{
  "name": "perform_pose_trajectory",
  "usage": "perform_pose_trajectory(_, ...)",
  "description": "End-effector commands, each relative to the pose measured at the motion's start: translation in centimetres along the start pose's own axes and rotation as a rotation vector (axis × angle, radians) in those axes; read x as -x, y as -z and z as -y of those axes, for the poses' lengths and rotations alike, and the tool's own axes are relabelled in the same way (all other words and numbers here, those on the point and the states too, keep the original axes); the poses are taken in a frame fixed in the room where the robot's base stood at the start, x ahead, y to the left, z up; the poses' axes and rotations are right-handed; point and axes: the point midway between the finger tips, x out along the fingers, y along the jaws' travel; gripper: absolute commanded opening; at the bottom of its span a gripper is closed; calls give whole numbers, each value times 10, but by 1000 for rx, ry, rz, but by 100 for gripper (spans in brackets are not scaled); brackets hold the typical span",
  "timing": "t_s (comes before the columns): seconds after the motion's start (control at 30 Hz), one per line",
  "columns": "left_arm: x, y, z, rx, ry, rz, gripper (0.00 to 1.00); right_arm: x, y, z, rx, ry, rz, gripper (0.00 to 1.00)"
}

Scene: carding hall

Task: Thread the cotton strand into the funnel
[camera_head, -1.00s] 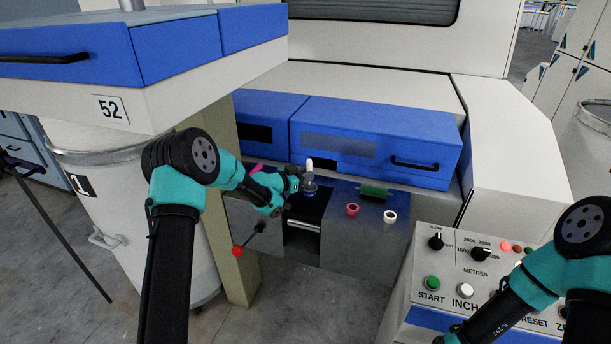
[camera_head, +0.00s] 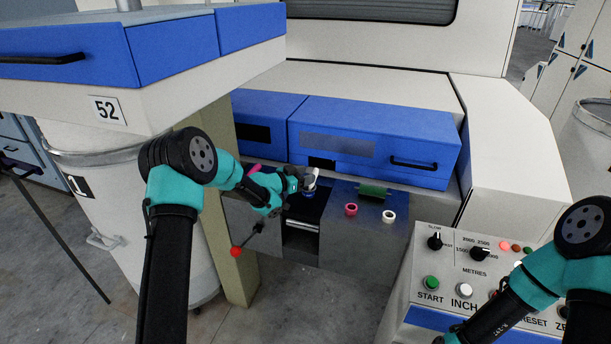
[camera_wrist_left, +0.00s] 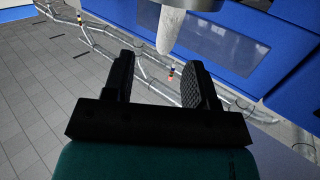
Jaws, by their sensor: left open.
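The white cotton strand (camera_head: 312,172) shows at the small shiny funnel (camera_head: 309,190) on the metal block, just right of my left gripper (camera_head: 301,183). The strand lies beyond the fingertips. The funnel's opening is not clear. My right arm shows at lower right, but its gripper is out of view.
A pink ring (camera_head: 351,210), a white ring (camera_head: 389,216) and a green roller (camera_head: 374,190) sit right of the funnel. Blue covers (camera_head: 375,140) rise behind. A red-knobbed lever (camera_head: 236,252) is below my left arm. A button panel (camera_head: 470,270) stands at right.

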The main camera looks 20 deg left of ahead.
Motion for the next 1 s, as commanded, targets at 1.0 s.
perform_pose_trajectory(1.0, 169, 2, -4, 11, 8, 7, 52, 0, 0, 0, 0, 0, 0, 43)
